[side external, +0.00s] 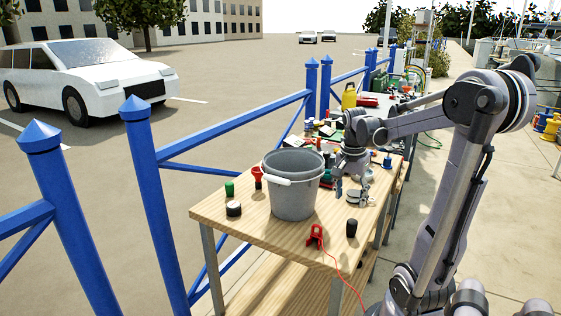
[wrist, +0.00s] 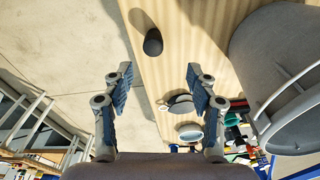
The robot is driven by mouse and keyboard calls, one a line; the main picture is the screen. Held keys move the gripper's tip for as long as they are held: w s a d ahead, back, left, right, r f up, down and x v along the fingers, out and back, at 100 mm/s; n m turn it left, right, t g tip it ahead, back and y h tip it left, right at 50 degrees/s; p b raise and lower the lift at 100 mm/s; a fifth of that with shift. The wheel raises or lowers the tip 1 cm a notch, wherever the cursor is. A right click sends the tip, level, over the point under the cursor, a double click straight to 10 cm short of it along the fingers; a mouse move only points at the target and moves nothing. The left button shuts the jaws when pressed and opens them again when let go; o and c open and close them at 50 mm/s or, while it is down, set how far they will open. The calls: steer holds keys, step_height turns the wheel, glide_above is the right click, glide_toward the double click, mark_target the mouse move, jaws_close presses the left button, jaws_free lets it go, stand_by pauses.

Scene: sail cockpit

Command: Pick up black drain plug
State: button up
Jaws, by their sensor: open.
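A small black plug (side external: 351,228) stands on the wooden table near its front right edge, right of the bucket. It also shows in the wrist view (wrist: 153,42) as a dark rounded piece, top centre, beyond the fingertips. A flat black piece with a pale band (side external: 233,209) sits left of the bucket; I cannot tell for certain which is the drain plug. My gripper (side external: 352,187) points down over the table behind the right-hand black plug, apart from it. In the wrist view my gripper (wrist: 160,85) is open with nothing held between its blue-padded fingers.
A grey bucket (side external: 291,188) stands close left of my gripper. A grey metal fitting (side external: 357,197) lies just below the fingers. A red clamp (side external: 316,237) with a cord lies at the front edge. Cluttered items fill the table's far end; a blue railing (side external: 146,190) runs behind.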

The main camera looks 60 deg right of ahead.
mark_target(352, 220)
steer(key=shift+s+d+f, duration=0.2)
steer(key=f, duration=0.5)
steer(key=shift+d, duration=0.3)
steer(key=shift+s+d+f, duration=0.1)
steer(key=shift+s+f, duration=0.15)
steer(key=shift+f, duration=1.1)
steer(key=shift+s+f, duration=0.2)
steer(key=shift+f, duration=1.15)
steer(key=c, duration=1.2)
